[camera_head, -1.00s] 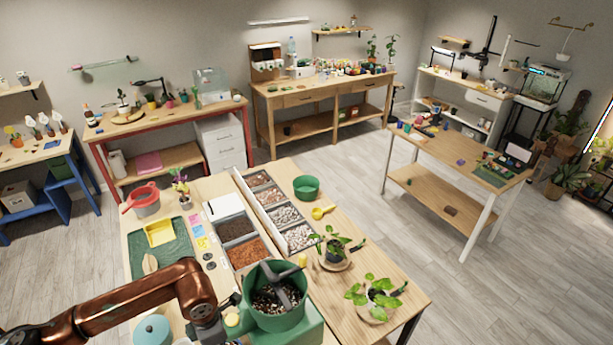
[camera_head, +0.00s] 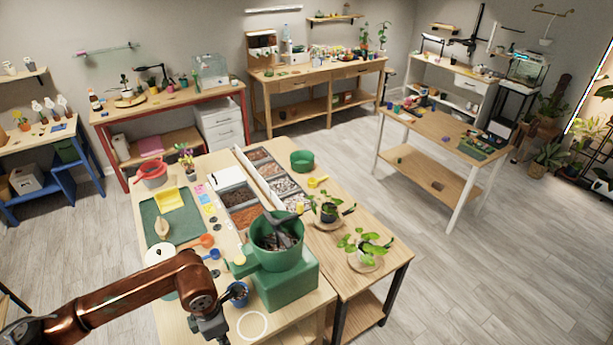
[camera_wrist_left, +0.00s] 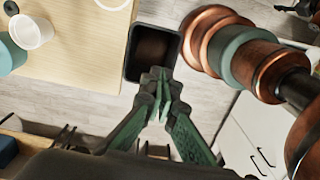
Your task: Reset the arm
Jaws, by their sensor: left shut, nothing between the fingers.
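My left arm (camera_head: 120,295) is copper-coloured and reaches in from the lower left in the head view. Its wrist hangs down in front of the near edge of the potting bench (camera_head: 290,322), and its fingers are cut off by the frame there. In the left wrist view my left gripper (camera_wrist_left: 157,82) is shut, with the green fingers together and nothing between them. The fingertips overlap the near rim of a dark square bin (camera_wrist_left: 152,48), beside the wooden table edge. I cannot tell how far above the bin they are. My right gripper is in neither view.
A green pot (camera_head: 276,262) with a dark scoop in it stands on a green block (camera_head: 288,288) right of my arm. A blue cup (camera_head: 238,293) stands close to my wrist. Two potted plants (camera_head: 328,210) (camera_head: 366,248) stand farther right. Open floor (camera_head: 500,270) lies beyond.

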